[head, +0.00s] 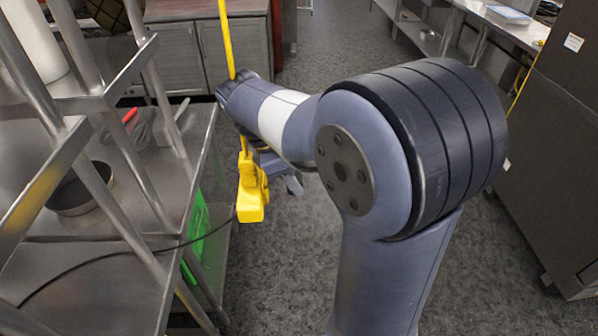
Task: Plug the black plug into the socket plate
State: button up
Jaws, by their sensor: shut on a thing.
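My gripper (278,165) is partly hidden by my arm and by a yellow hanging socket box (250,200). It is shut, at the height of the box and close beside it. The black plug itself does not show; a thin black cable (110,258) runs over the steel table and toward the box and my gripper. The box hangs on a yellow cord (226,38) that passes behind my arm. The socket plate's face cannot be made out, nor whether plug and box touch.
A steel table (95,275) with shelf posts stands at left, carrying a dark pan (82,190). A green item (200,235) shows at its side. Grey cabinets (185,55) stand behind. A dark cabinet (560,150) is at right. The floor (330,50) between is clear.

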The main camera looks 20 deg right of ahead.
jog(key=shift+a+f, duration=0.55)
jog(key=shift+f, duration=0.2)
dwell(1.0)
jog(key=shift+s+d+p, duration=0.3)
jog(key=shift+s+d, duration=0.15)
jog(key=shift+d, duration=0.1)
dwell(0.7)
jog(key=shift+w+d+r, duration=0.1)
jog(key=shift+r, duration=0.1)
jog(key=shift+w+d+r+p, duration=0.15)
jog(key=shift+w+r+p, duration=0.15)
jog(key=shift+p, duration=0.4)
jog(key=shift+s+r+p, duration=0.1)
jog(key=shift+r+p, duration=0.95)
jog(key=shift+p, duration=0.05)
jog(key=shift+a+p, duration=0.2)
jog(key=shift+p, duration=0.1)
dwell(0.8)
jog(key=shift+d, duration=0.15)
